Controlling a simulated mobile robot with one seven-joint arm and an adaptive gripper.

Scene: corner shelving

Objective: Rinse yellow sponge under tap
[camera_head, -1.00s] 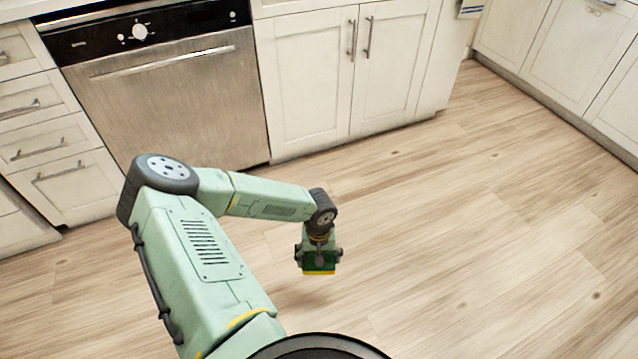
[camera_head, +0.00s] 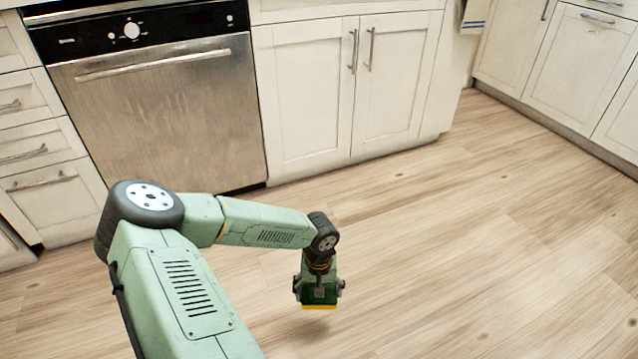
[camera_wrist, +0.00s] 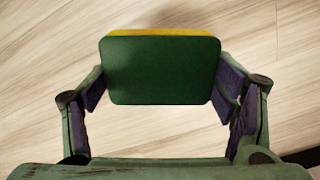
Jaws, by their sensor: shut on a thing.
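My gripper (camera_head: 319,292) is shut on the yellow sponge (camera_head: 320,307), which hangs low over the wooden floor. In the head view only the sponge's lower yellow edge and some dark green show under the gripper. In the wrist view the sponge (camera_wrist: 160,68) sits between the two fingers (camera_wrist: 161,88). Its dark green side faces the camera and a yellow strip shows along the top edge. The tap and the sink are not in view.
A steel dishwasher (camera_head: 160,110) stands at the back left beside white drawers (camera_head: 45,150). A white double-door cabinet (camera_head: 350,90) is at the back centre. More cabinets (camera_head: 570,70) line the right. A striped towel (camera_head: 474,15) hangs at the top. The floor (camera_head: 480,240) is clear.

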